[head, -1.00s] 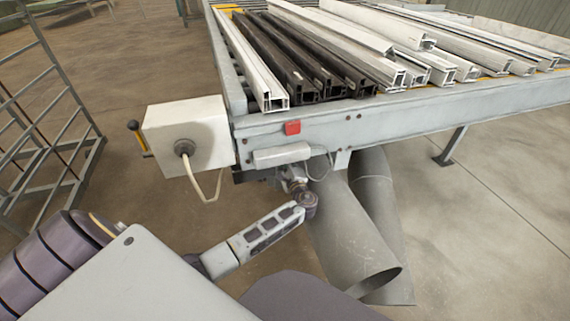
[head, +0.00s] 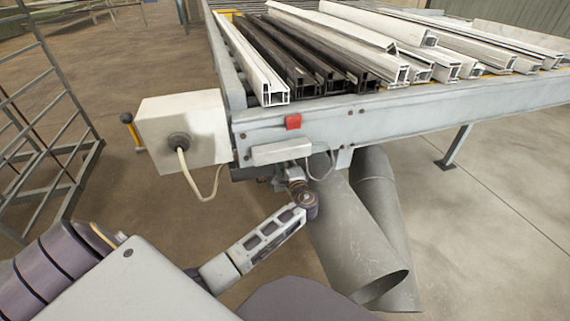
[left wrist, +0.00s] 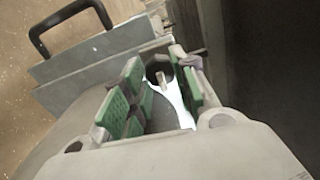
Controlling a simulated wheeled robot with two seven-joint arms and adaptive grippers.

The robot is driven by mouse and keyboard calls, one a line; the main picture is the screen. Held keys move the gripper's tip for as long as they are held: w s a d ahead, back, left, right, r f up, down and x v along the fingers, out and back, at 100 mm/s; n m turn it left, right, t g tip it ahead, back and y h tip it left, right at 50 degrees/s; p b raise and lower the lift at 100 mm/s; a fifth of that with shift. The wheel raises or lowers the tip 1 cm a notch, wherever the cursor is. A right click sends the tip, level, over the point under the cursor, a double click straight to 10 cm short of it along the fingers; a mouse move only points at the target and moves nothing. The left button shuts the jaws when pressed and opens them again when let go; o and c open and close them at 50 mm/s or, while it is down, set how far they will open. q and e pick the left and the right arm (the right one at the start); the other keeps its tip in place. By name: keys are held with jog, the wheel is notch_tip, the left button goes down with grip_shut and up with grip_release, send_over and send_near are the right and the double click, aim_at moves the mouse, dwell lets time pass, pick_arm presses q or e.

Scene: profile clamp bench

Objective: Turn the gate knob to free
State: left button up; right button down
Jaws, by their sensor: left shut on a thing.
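In the left wrist view my left gripper (left wrist: 160,92) has green-padded fingers on both sides of a small pale, lever-like piece (left wrist: 175,103) with a dark round part at its far end. It is shut on this piece, which appears to be the gate knob; its setting is not readable. In the head view my left arm reaches under the front edge of the bench (head: 400,118). The gripper and the knob are mostly hidden there, below a small grey box (head: 281,152). My right gripper is in neither view.
A white box (head: 182,128) with a cable hangs at the bench's left corner. Two grey ducts (head: 350,225) descend close right of my arm. Black and white profiles (head: 395,55) lie on top. A rack (head: 45,130) stands left.

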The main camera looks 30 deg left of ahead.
pick_arm(q)
jog(key=shift+f+n, duration=0.1)
jog(key=shift+n, duration=0.2)
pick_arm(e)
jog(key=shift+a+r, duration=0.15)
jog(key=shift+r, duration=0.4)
pick_arm(q)
jog(key=o, duration=1.1)
jog(key=shift+c, duration=0.2)
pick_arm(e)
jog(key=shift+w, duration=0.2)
pick_arm(q)
jog(key=v, duration=1.2)
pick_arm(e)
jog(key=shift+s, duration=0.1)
pick_arm(q)
jog(key=shift+s, duration=0.15)
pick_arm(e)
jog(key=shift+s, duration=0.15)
